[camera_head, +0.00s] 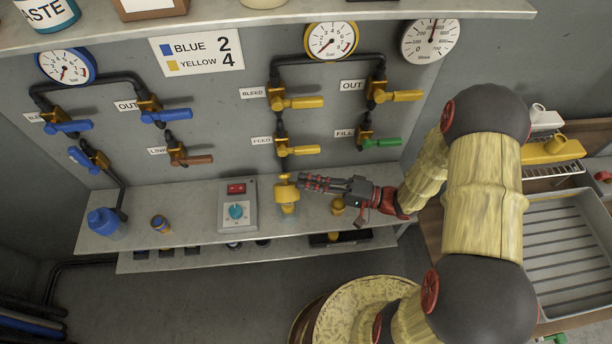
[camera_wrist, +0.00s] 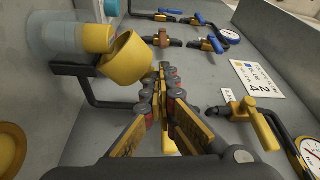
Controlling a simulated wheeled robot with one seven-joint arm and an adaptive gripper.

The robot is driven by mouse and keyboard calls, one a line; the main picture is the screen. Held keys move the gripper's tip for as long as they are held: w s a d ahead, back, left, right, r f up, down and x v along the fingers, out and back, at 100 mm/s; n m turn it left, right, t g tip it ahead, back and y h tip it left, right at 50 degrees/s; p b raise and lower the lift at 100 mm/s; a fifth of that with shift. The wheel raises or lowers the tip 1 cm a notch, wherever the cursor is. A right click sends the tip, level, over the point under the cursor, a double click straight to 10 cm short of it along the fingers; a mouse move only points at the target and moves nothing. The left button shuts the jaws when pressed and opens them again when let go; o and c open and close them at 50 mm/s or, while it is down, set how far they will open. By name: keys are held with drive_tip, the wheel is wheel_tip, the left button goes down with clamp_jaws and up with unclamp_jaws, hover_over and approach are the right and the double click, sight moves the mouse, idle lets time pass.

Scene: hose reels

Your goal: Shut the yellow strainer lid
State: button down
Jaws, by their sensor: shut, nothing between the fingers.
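The yellow strainer lid (camera_head: 287,194) shows at the shelf's middle, under the feed valve. In the wrist view the lid (camera_wrist: 128,60) is a yellow cup tilted at an angle beside the strainer's yellow collar (camera_wrist: 97,38), and looks open. A translucent bowl (camera_wrist: 55,32) adjoins the collar. My gripper (camera_head: 302,182) reaches in from the right, its tips close to the lid's upper right side. In the wrist view my gripper (camera_wrist: 163,70) has its fingers together and empty, just right of the lid. I cannot tell whether it touches the lid.
A grey box with a blue dial (camera_head: 237,211) stands just left of the strainer. The feed valve's yellow handle (camera_head: 304,150) hangs close above my fingers. A small yellow knob (camera_head: 338,206) is below my gripper.

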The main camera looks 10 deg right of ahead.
drive_tip(key=s+f+n+b, duration=0.3)
drive_tip(key=s+b, duration=0.2)
drive_tip(key=b, duration=0.1)
drive_tip(key=shift+s+y, duration=0.25)
drive_tip(key=shift+y, duration=0.15)
drive_tip(key=shift+f, duration=0.1)
idle(0.7)
